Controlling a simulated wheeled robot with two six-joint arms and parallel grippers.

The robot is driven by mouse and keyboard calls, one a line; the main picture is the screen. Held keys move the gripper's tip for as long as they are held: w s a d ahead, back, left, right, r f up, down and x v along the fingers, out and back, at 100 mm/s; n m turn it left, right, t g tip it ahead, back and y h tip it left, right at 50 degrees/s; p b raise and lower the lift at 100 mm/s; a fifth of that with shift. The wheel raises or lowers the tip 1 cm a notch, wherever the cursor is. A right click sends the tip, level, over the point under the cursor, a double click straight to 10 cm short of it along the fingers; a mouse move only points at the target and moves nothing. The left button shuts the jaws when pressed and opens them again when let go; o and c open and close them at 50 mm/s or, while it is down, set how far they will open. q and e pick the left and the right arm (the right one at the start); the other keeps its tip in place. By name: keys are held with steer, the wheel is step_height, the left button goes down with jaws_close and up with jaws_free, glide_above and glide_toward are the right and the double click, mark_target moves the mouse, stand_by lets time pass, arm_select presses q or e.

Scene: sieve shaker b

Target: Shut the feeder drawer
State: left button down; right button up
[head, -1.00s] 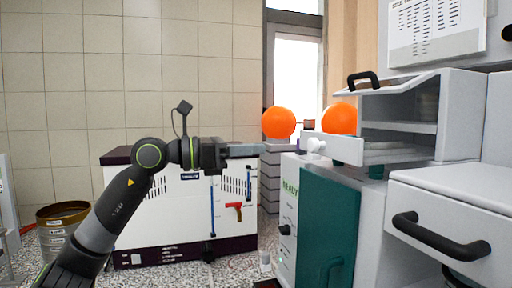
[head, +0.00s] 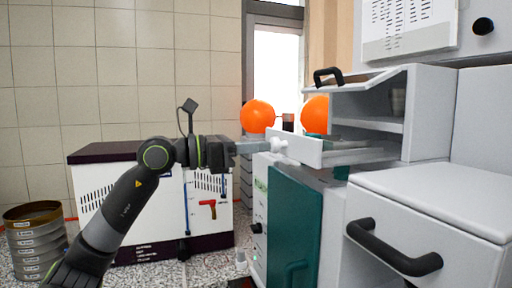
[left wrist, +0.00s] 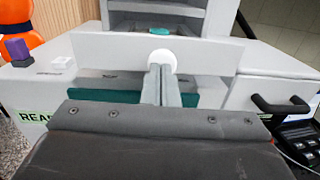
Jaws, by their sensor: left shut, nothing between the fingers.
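The feeder drawer (head: 303,150) is a pale grey drawer pulled out to the left from its open-fronted housing (head: 430,110). Its front carries a round white knob (head: 278,146). In the left wrist view, the drawer front (left wrist: 215,54) spans the upper part with the knob (left wrist: 163,60) in its middle. My left gripper (head: 262,146) is shut and empty, pointing right at the knob. In the left wrist view its fingertips (left wrist: 161,72) lie right at the knob and hide its lower part; I cannot tell whether they touch. My right gripper is not in view.
A white cabinet (head: 160,200) and stacked sieves (head: 37,242) stand at the left.

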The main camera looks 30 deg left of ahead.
mark_target(285, 144)
arm_select(q)
steer(key=p+x, duration=0.4)
steer(key=x, duration=0.4)
steer(key=shift+w+r, duration=0.1)
steer(key=shift+w, duration=0.1)
steer(key=p+x, duration=0.1)
steer(key=x, duration=1)
steer(key=shift+w+a, duration=0.1)
steer(key=shift+w, duration=0.2)
steer(key=shift+a, duration=0.15)
